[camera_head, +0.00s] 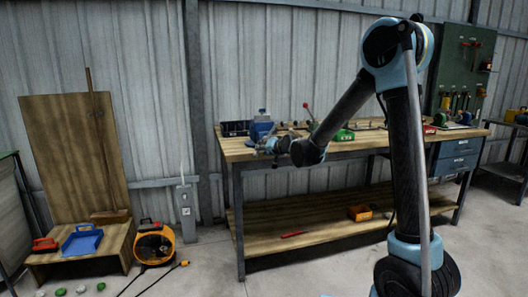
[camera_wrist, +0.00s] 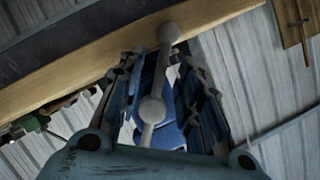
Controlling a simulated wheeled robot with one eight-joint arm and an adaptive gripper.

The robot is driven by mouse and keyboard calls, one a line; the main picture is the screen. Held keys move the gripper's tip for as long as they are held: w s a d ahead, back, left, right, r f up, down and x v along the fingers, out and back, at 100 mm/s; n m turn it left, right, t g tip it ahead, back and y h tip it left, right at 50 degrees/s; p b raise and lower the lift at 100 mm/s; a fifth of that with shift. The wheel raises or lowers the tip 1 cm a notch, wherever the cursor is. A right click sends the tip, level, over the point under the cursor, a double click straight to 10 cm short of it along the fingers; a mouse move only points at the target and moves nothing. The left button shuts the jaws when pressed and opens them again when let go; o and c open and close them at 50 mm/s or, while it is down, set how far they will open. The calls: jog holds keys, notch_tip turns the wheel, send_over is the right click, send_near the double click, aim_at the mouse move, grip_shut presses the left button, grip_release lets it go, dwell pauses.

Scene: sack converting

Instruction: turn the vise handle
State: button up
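The blue vise (camera_head: 261,128) is mounted at the left end of the wooden workbench (camera_head: 345,144). In the wrist view its blue body (camera_wrist: 166,134) shows between my fingers. The vise handle (camera_wrist: 160,70) is a grey bar with a ball at each end, standing slightly tilted between the fingers. My gripper (camera_head: 268,146) is at the front of the vise. In the wrist view my gripper (camera_wrist: 160,72) is open, its two dark fingers on either side of the handle with gaps visible. I cannot tell whether any part touches it.
An orange reel (camera_head: 154,245) stands on the floor at left. Open floor lies before the bench.

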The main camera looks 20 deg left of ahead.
jog(key=shift+w+a+f, duration=0.15)
jog(key=shift+w+a, duration=0.1)
grip_shut()
